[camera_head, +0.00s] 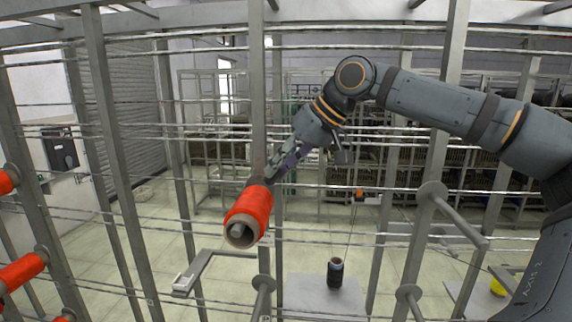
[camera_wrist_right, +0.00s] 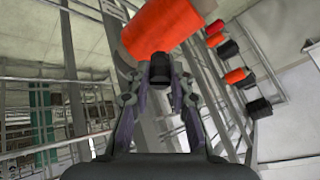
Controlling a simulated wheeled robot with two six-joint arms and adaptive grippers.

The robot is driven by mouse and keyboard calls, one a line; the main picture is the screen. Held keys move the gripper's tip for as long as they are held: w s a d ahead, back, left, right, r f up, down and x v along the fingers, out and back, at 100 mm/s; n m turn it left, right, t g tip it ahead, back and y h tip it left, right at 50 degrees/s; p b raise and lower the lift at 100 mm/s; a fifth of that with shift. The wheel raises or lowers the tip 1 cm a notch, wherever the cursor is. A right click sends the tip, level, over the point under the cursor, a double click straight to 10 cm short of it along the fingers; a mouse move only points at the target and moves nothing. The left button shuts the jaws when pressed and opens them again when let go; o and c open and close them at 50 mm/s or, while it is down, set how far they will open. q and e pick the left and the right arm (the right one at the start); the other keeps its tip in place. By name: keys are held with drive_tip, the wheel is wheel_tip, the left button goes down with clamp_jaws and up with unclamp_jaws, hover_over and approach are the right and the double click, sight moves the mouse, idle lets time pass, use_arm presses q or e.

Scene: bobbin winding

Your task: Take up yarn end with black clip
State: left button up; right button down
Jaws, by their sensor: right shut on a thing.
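My right gripper (camera_head: 268,180) reaches in from the right to the upper end of a red yarn bobbin (camera_head: 247,213) on a peg. In the right wrist view, my right gripper (camera_wrist_right: 160,82) is shut on a small black piece, which looks like the black clip (camera_wrist_right: 160,70). The red bobbin (camera_wrist_right: 160,25) is just beyond it. Whether the clip touches the bobbin is unclear, and no loose yarn end can be made out. My left gripper is not in view.
Grey posts and thin horizontal rails surround the arm. Empty pegs (camera_head: 262,284) stick out nearby. More red bobbins (camera_head: 22,270) sit at the left edge. A dark spool (camera_head: 335,273) stands on a pale surface (camera_head: 310,300) below. Open floor lies behind the frame.

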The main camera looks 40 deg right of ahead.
sight(276, 177)
drive_tip(key=shift+x, duration=1.05)
drive_tip(key=shift+a+f, duration=0.3)
drive_tip(key=shift+f, duration=0.35)
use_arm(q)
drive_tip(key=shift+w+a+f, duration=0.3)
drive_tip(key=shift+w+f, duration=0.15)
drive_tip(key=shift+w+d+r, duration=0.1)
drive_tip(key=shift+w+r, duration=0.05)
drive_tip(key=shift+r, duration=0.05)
use_arm(e)
drive_tip(key=shift+w+a+f, duration=0.15)
drive_tip(key=shift+w+f, duration=0.05)
drive_tip(key=shift+f, duration=0.25)
drive_tip(key=shift+r, duration=0.1)
drive_tip(key=shift+s+d+r+p, duration=0.15)
drive_tip(key=shift+r+p, duration=0.25)
drive_tip(key=shift+r, duration=0.1)
drive_tip(key=shift+s+d+r+p, duration=0.15)
drive_tip(key=shift+r+p, duration=0.25)
drive_tip(key=shift+r, duration=0.05)
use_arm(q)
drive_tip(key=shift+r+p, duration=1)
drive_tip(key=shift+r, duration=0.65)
use_arm(e)
drive_tip(key=shift+w+v, duration=0.15)
drive_tip(key=shift+v, duration=0.8)
drive_tip(key=shift+w+v, duration=0.15)
drive_tip(key=shift+v, duration=0.8)
